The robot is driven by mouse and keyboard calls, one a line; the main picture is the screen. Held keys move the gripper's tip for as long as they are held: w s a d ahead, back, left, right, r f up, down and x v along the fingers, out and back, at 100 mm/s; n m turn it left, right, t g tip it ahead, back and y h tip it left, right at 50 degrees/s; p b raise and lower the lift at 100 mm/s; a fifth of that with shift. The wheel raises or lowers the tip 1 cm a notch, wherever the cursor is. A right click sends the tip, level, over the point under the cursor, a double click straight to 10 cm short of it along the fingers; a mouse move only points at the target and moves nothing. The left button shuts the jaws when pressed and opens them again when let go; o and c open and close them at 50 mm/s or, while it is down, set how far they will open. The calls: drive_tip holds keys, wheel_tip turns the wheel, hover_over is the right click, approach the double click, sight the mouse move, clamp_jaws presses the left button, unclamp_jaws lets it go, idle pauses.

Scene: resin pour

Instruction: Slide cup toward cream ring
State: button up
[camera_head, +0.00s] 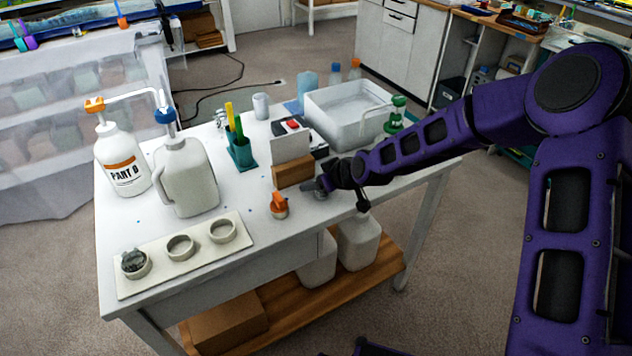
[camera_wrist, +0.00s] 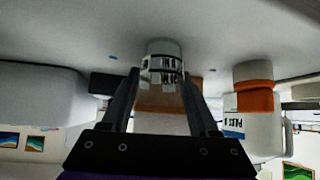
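The cup (camera_wrist: 162,62), clear-looking with dark markings, stands on the white table between the two fingertips of my gripper (camera_wrist: 160,72) in the wrist view, which is upside down. The fingers flank it closely, but I cannot tell whether they press on it. In the head view my gripper (camera_head: 320,187) is low over the table, right of the orange-topped item (camera_head: 279,205); the cup is hard to make out there.
A Part B bottle (camera_head: 122,160) and a white jug (camera_head: 186,178) stand behind the board. Bare tabletop lies between the orange-topped item and the board.

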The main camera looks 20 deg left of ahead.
drive_tip(key=o, duration=0.4)
drive_tip(key=p+v, duration=0.4)
drive_tip(key=v, duration=1.3)
drive_tip(key=shift+d+r, duration=0.1)
drive_tip(key=shift+r, duration=0.1)
